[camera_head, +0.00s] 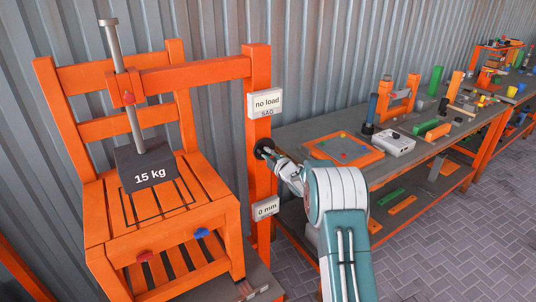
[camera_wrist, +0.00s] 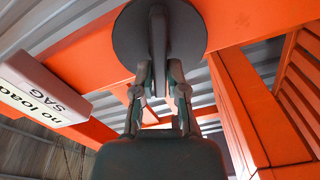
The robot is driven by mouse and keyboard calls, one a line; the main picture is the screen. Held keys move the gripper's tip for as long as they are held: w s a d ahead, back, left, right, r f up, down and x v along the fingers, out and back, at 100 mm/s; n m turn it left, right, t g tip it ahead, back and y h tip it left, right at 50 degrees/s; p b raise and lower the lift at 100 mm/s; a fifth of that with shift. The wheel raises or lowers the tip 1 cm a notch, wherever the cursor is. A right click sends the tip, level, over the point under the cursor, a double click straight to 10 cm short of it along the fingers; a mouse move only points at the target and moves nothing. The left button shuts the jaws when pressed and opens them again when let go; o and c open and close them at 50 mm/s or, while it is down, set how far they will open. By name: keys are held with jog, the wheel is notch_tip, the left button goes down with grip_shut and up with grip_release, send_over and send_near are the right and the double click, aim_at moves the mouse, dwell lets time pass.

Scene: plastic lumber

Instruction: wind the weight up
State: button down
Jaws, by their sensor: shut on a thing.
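The dark weight marked 15 kg (camera_head: 148,168) is at the seat of the orange chair (camera_head: 205,215), below a grey rod (camera_head: 118,60). I cannot tell whether it touches the slats. The rod passes by an orange beam (camera_head: 195,73) fixed to an orange post (camera_head: 257,185). A dark round crank disc (camera_head: 264,147) sits on the post; it also shows in the wrist view (camera_wrist: 135,40). My gripper (camera_head: 273,154) is at this disc. In the wrist view its fingers (camera_wrist: 158,85) are shut on the grey handle (camera_wrist: 158,45) that sticks out from the disc.
A sign on the post reads "no load SAG" (camera_head: 266,103), and a lower one reads "0 mm" (camera_head: 266,208). A long workbench (camera_head: 300,130) to the right holds a tray (camera_head: 342,149), a grey box (camera_head: 394,143) and several coloured parts. Paved floor (camera_head: 450,245) is clear at right.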

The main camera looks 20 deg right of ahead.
jog(key=shift+a+f+n, duration=0.1)
jog(key=shift+f+n, duration=0.15)
jog(key=shift+n, duration=0.75)
jog(key=shift+a+f+n, duration=0.1)
jog(key=shift+f+n, duration=0.1)
jog(key=shift+n, duration=0.8)
jog(key=shift+f, duration=0.1)
jog(key=c, duration=0.7)
grip_release()
jog(key=shift+a, duration=0.1)
jog(key=shift+r, duration=0.2)
jog(key=v, duration=1.2)
